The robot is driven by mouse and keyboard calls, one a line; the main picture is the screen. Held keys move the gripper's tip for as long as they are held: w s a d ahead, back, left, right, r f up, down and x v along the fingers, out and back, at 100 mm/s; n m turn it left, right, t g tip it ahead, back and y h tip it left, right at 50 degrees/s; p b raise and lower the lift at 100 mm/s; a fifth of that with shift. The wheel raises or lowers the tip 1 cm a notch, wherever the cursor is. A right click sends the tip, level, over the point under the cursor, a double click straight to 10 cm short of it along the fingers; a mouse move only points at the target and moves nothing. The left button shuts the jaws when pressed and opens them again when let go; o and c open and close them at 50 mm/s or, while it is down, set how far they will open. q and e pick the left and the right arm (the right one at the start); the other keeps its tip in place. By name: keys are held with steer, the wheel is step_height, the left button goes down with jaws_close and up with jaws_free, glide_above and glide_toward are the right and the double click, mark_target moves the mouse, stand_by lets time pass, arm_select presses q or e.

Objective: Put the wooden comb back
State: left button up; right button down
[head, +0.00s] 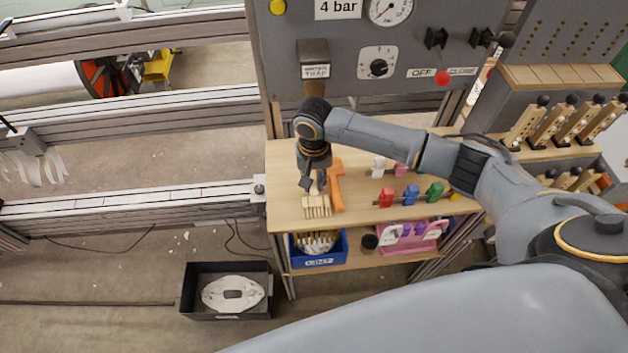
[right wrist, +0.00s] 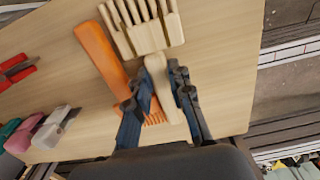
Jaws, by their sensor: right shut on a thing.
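The wooden comb (head: 317,207) is pale, with a row of thick teeth and a narrow handle. It is over the front left part of the wooden table (head: 284,180), teeth toward the front edge; I cannot tell whether it touches the top. My right gripper (head: 313,183) is above it, pointing down. In the right wrist view the fingers of the gripper (right wrist: 163,85) are shut on the handle of the comb (right wrist: 140,28), whose teeth point away from the gripper. My left gripper is not in view.
An orange comb-like tool (head: 337,186) lies close beside the wooden comb. Red, blue and green-handled tools (head: 410,195) stand to the right. A blue bin (head: 320,262) and a pink holder (head: 412,240) are on the shelf below. A black crate (head: 226,290) is on the floor.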

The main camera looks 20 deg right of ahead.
steer(key=shift+f, duration=0.1)
steer(key=c, duration=1.2)
jaws_free()
